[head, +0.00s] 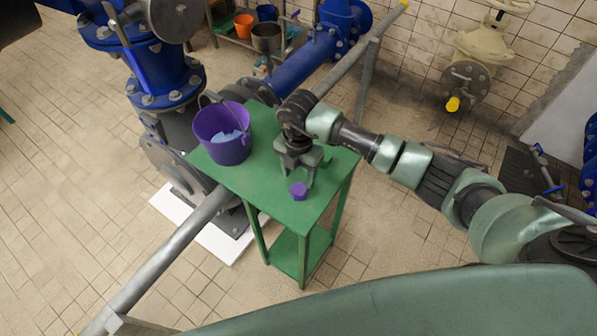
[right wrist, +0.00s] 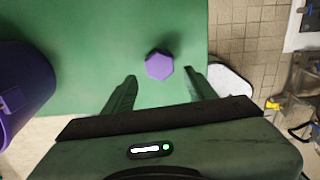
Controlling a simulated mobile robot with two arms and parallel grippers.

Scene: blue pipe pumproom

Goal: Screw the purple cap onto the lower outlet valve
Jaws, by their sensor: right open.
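The small purple cap (head: 299,190) stands on the green table (head: 230,178) near its front edge. In the right wrist view, the cap (right wrist: 159,65) looks hexagonal and lies just beyond the fingertips, in line with the gap between them. My right gripper (head: 298,178) is open and empty above the table, pointing down. Its two fingers also show in the right wrist view (right wrist: 160,76), apart from the cap. I cannot tell which fitting is the lower outlet valve. A cream valve (head: 487,50) with a yellow end stands by the tiled wall. My left gripper is not in view.
A purple bucket (head: 222,148) with something pale blue inside stands on the table, left of my gripper. A grey rail (head: 165,262) runs past the table's left side. Blue pipes (head: 301,65) stand behind. Tiled floor is clear at the left.

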